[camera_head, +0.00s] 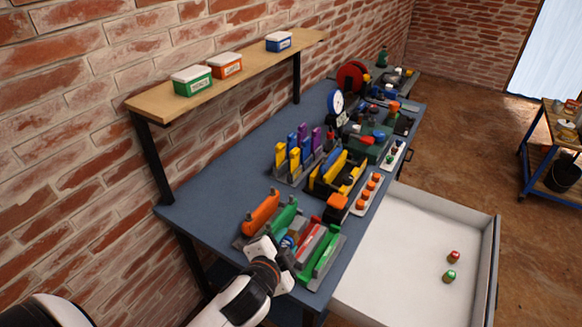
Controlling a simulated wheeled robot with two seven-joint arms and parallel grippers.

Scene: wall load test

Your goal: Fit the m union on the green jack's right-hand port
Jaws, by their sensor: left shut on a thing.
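My left gripper (285,246) is low over the near end of the blue bench, among the coloured holders. It is shut on a small part (289,241) with blue and tan colouring, mostly hidden by the gripper. I cannot tell whether this is the m union. A dark green device (374,143) stands farther along the bench and may be the green jack. Its right-hand port cannot be made out at this size. My right gripper is not in view.
Orange (261,213) and green (325,254) holders stand close around the gripper. A black-and-yellow tray (338,174) and a row of orange-topped parts (367,194) lie beyond. An open white drawer (400,270) holds red (454,257) and green (449,277) capped pieces. A shelf (225,78) overhangs the bench.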

